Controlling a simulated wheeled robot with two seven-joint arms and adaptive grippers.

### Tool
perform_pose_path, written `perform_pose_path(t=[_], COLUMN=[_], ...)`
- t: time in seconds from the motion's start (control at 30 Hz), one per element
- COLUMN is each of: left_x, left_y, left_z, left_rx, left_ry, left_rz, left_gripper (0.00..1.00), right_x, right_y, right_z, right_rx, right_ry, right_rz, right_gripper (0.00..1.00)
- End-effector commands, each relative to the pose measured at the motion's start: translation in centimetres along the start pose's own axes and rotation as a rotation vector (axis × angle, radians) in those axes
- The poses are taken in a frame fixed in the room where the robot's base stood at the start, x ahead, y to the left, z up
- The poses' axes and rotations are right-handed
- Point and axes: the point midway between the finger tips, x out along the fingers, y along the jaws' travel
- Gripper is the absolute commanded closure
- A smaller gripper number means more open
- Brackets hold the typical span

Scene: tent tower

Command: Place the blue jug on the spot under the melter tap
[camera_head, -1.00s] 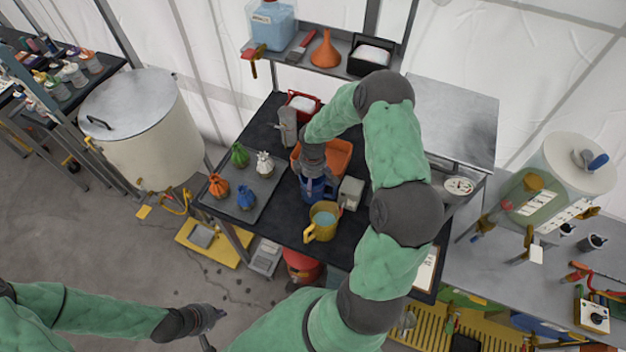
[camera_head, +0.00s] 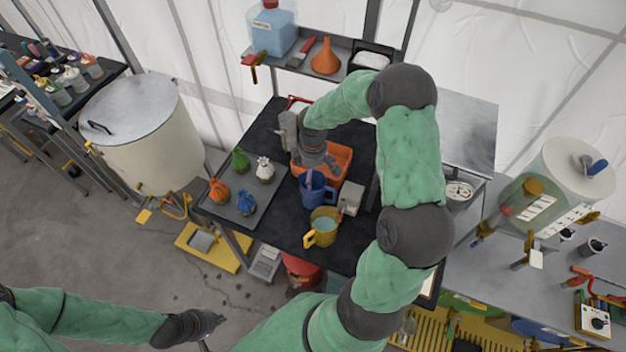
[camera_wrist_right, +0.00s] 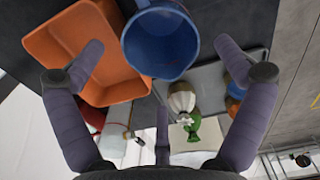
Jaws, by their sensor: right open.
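The blue jug (camera_head: 312,191) stands upright on the dark table, left of a grey box and behind a yellow jug. In the right wrist view, the blue jug (camera_wrist_right: 160,45) shows its open mouth ahead of the spread fingers, with nothing held between them. My right gripper (camera_head: 318,166) is open above the orange tray (camera_head: 339,156), just behind the jug. My left gripper (camera_head: 212,322) hangs low over the floor, and its jaws are too small to judge. A white drum (camera_head: 150,135) with a tap stands left, near a yellow platform (camera_head: 229,259). I cannot tell whether this is the melter.
The yellow jug (camera_head: 321,229) with pale blue contents is close in front of the blue jug. A grey tray (camera_head: 226,203) with several coloured bags lies left. A grey box (camera_head: 351,197) stands right. A tank (camera_head: 558,180) with taps stands on the right bench.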

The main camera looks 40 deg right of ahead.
Motion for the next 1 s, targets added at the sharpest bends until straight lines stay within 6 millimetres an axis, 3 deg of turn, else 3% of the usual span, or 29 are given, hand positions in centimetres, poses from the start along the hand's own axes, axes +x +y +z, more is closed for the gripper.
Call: perform_pose_path(t=[0.2,0.43,0.6,0.77,1.0], left_x=[0.1,-1.0,-3.0,-3.8,-3.8], left_y=[0.0,0.3,1.1,1.4,1.4], left_z=[0.0,0.0,0.1,0.1,0.1], left_rx=[0.000,0.000,0.000,0.000,0.000], left_ry=[0.000,0.000,0.000,0.000,0.000], left_rz=[0.000,0.000,0.000,0.000,0.000], left_gripper=[1.00,1.00,1.00,1.00,1.00], right_x=[-3.0,-3.9,-3.3,-2.6,0.8], right_y=[0.0,0.0,0.1,0.1,0.0], right_z=[0.0,0.0,0.1,0.0,0.1], right_rx=[0.000,0.069,0.257,0.373,0.392], right_ry=[0.000,-0.003,-0.004,-0.002,-0.003], right_rz=[0.001,-0.002,-0.002,-0.001,-0.003], right_gripper=[0.00,0.00,0.00,0.00,0.00])
